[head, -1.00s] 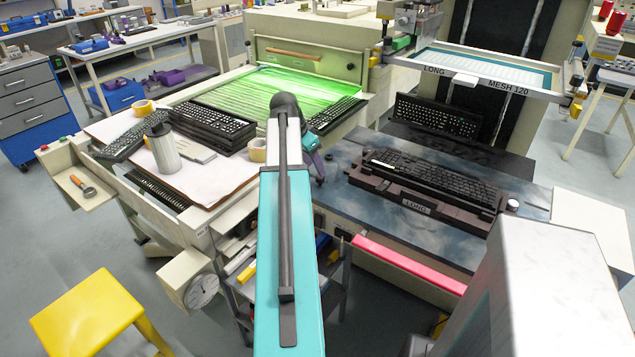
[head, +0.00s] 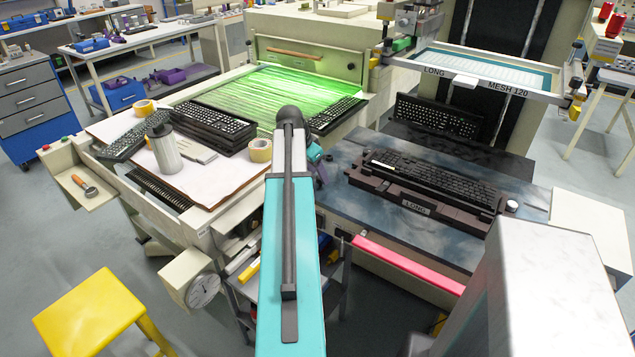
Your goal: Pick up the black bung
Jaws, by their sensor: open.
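I cannot make out a black bung for certain. A grey canister (head: 164,152) with a darker top (head: 160,130) stands on the white-covered board at the left; I cannot tell if that top is a separate bung. My teal arm rises through the middle of the head view and hides what lies behind it. My gripper (head: 320,172) shows only in part, beyond the arm's upper end, near the left edge of the dark right-hand table. Its jaws are open, and I see nothing held between them.
Several keyboards and tape rolls (head: 260,150) surround the white-covered board (head: 215,182). A yellow stool (head: 88,310) stands front left. A framed screen (head: 480,75) hangs above the right table.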

